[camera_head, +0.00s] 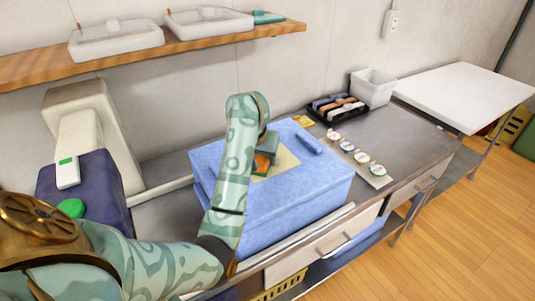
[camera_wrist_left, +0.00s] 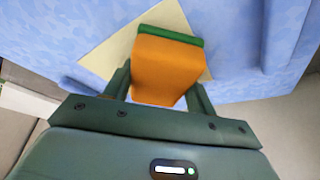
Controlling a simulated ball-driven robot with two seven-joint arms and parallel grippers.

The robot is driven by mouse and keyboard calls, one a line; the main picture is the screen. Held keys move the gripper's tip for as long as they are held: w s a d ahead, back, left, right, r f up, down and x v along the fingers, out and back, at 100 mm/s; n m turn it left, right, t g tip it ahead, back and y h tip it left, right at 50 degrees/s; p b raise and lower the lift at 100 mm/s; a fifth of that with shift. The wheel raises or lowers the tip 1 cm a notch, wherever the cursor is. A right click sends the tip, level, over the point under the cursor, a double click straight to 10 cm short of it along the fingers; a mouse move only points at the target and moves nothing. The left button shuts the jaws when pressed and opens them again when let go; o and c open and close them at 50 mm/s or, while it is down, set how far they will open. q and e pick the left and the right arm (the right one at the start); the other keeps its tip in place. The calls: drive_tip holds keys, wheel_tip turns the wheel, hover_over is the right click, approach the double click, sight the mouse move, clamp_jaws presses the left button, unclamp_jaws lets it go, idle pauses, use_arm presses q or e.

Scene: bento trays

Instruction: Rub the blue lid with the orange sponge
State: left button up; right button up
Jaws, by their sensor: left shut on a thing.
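The blue lid (camera_head: 325,179) is the top of a large light blue box on the metal counter. A pale yellow patch (camera_head: 287,161) lies on the lid. The orange sponge (camera_wrist_left: 165,68) has a green layer along one side and is held between the fingers of my left gripper (camera_wrist_left: 160,90), over the yellow patch. In the head view the sponge (camera_head: 262,163) is partly hidden by my left gripper (camera_head: 266,158). I cannot tell whether the sponge touches the lid. My right gripper is not in view.
A raised blue handle (camera_head: 308,142) stands on the lid right of the sponge. A black tray (camera_head: 338,108), a white bin (camera_head: 373,88) and a row of small round items (camera_head: 361,157) sit right of the box. A wooden shelf (camera_head: 40,68) runs along the wall above.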

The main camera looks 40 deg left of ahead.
sight(281, 161)
use_arm(q)
drive_tip(key=shift+s+a+p, duration=0.35)
drive_tip(key=shift+s+a, duration=1.2)
drive_tip(key=shift+a, duration=0.1)
drive_tip(key=shift+d+f+b, duration=0.1)
drive_tip(key=shift+f+b, duration=0.1)
drive_tip(key=shift+b, duration=0.2)
drive_tip(key=shift+w+d+r+b, duration=0.1)
drive_tip(key=shift+w+d+b, duration=0.65)
drive_tip(key=shift+w+d, duration=0.5)
drive_tip(key=shift+w+d+b, duration=0.7)
drive_tip(key=shift+w+d, duration=0.05)
drive_tip(key=shift+d, duration=0.05)
drive_tip(key=shift+w+d+r+b, duration=0.1)
drive_tip(key=shift+w+d+b, duration=0.2)
drive_tip(key=shift+w+d, duration=0.2)
drive_tip(key=shift+w+d+f+b, duration=0.25)
drive_tip(key=shift+w+d+b, duration=0.45)
drive_tip(key=shift+b, duration=0.25)
drive_tip(key=shift+w+d+b, duration=0.3)
drive_tip(key=shift+d+b, duration=0.05)
drive_tip(key=shift+d, duration=0.1)
drive_tip(key=shift+r, duration=0.15)
